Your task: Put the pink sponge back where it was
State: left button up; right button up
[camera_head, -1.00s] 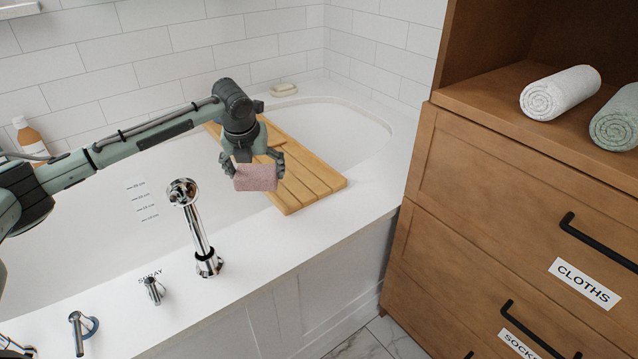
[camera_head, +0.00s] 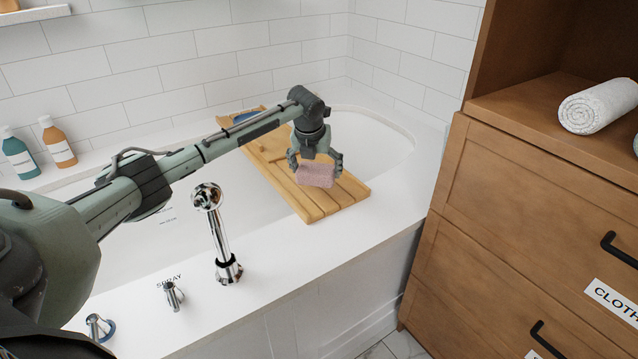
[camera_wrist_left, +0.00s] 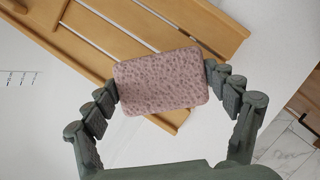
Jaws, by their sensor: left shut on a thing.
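The pink sponge (camera_head: 316,175) is held between the fingers of my left gripper (camera_head: 315,165), over the near end of the wooden bath tray (camera_head: 352,191). In the left wrist view the sponge (camera_wrist_left: 161,82) is pinched at its two short ends by the left gripper (camera_wrist_left: 160,88), with slatted wood (camera_wrist_left: 85,45) below it. The tray lies across the white bathtub (camera_head: 397,160). I cannot tell how high the sponge is above the slats. My right gripper is out of view.
A chrome spray (camera_head: 222,235) and a chrome knob (camera_head: 173,295) stand on the near tub rim. Bottles (camera_head: 58,144) stand at the back left. A wooden cabinet (camera_head: 510,200) with a rolled white towel (camera_head: 600,106) is at right. A blue item (camera_head: 245,117) lies at the tray's far end.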

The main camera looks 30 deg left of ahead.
aim_at(319, 182)
pick_arm(q)
jog(key=shift+w+d+f, duration=0.15)
jog(key=shift+w+f, duration=0.2)
jog(key=shift+w, duration=0.1)
notch_tip(319, 182, down, 3)
jog(key=shift+f, duration=0.45)
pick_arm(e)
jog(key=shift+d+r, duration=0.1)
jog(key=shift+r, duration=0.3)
pick_arm(q)
jog(key=shift+f, duration=0.1)
jog(key=o, duration=1.1)
jog(key=shift+c, duration=0.2)
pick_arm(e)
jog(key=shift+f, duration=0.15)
